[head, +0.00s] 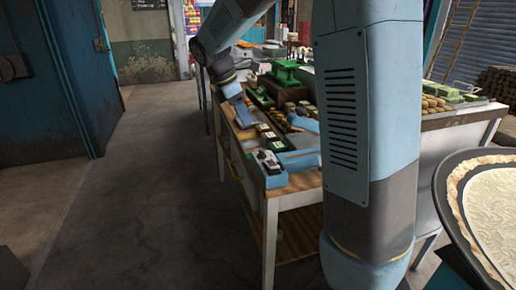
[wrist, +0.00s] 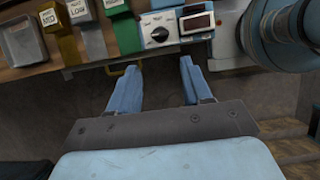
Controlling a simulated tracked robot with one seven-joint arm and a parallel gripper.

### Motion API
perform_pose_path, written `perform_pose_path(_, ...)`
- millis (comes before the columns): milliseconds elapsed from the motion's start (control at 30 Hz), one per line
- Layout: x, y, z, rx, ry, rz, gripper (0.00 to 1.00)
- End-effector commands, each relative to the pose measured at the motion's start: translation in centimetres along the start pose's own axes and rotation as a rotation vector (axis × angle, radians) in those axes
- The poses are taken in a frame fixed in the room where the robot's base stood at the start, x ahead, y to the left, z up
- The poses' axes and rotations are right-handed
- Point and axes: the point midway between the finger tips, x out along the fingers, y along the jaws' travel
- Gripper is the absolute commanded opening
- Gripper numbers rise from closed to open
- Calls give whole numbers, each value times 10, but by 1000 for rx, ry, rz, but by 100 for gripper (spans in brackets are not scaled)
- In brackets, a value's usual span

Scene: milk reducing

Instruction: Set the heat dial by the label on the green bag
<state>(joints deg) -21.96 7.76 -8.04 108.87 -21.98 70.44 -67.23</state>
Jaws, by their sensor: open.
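A blue-and-white control box (wrist: 178,50) sits at the table edge in the wrist view, with a black heat dial (wrist: 158,32) on its left and a dark display (wrist: 197,22) on its right. The dial's pointer direction is too small to tell. A green bag (wrist: 127,36) stands just left of the box; its white label (wrist: 113,4) is cut by the top edge and I cannot read it. My gripper (wrist: 158,66) is open and empty, its blue fingers apart below the box, not touching the dial. The control box (head: 268,160) also shows in the head view, at the table's near corner.
Left of the green bag stand a grey bag (wrist: 94,42) labelled LOW, a mustard bag (wrist: 68,46) labelled MED and a metal tin (wrist: 24,44). A yellow handle (wrist: 118,68) juts below the table edge. A green press (head: 286,72) stands farther back. Floor left of the table is clear.

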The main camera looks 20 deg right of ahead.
Motion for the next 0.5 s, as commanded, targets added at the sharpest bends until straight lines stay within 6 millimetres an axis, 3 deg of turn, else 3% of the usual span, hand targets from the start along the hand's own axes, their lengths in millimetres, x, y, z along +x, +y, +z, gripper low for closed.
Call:
perform_pose_path(167,15,1,0,-6,-3,-3,49)
perform_pose_path(500,73,0,0,-5,-4,-4,49)
